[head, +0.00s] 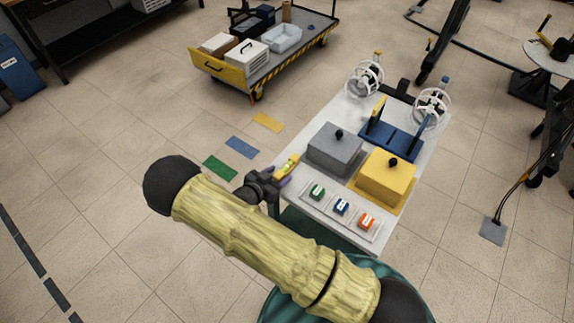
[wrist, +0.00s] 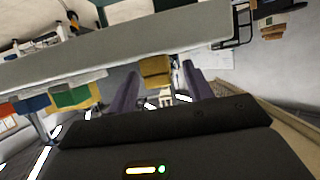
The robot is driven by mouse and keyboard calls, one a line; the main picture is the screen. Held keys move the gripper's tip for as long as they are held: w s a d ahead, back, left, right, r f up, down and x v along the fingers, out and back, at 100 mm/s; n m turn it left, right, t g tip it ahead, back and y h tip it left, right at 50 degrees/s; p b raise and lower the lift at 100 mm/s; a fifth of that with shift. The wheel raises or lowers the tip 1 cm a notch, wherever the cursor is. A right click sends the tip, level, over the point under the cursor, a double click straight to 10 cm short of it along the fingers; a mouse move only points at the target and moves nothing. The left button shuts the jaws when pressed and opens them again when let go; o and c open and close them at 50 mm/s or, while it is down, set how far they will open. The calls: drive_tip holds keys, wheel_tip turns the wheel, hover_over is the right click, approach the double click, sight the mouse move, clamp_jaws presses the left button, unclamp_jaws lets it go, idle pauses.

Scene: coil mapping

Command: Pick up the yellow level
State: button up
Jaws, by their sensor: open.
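The yellow level (head: 288,164) is a small yellow bar with greenish spots at the left edge of the white table, right at my gripper (head: 277,177). In the wrist view, my gripper (wrist: 160,72) has its two dark purple fingers spread apart. A yellow block (wrist: 156,69), which looks like the level, shows in the gap between them, beneath a long pale edge. The fingers look clear of it on both sides. I cannot tell how deep it sits between them, and the gripper partly hides it in the head view.
The table (head: 323,219) also holds a grey lidded box (head: 333,151), a yellow lidded box (head: 386,180), a blue stand (head: 391,140), two white handwheels and a tray with small coloured blocks. A yellow cart (head: 223,72) stands behind. Floor to the left is clear except flat coloured mats.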

drive_tip(key=shift+w+d+f, duration=0.3)
drive_tip(key=shift+w+d, duration=0.05)
drive_tip(key=shift+w, duration=0.2)
drive_tip(key=shift+s, duration=0.2)
drive_tip(key=shift+d, duration=0.1)
drive_tip(key=shift+w, duration=0.1)
clamp_jaws()
drive_tip(key=shift+r, duration=0.1)
drive_tip(key=shift+w+r, duration=0.1)
drive_tip(key=shift+r, duration=0.35)
wheel_tip(320, 180, up, 8)
drive_tip(key=shift+r+b, duration=0.1)
drive_tip(key=shift+b, duration=0.95)
drive_tip(key=shift+r, duration=0.4)
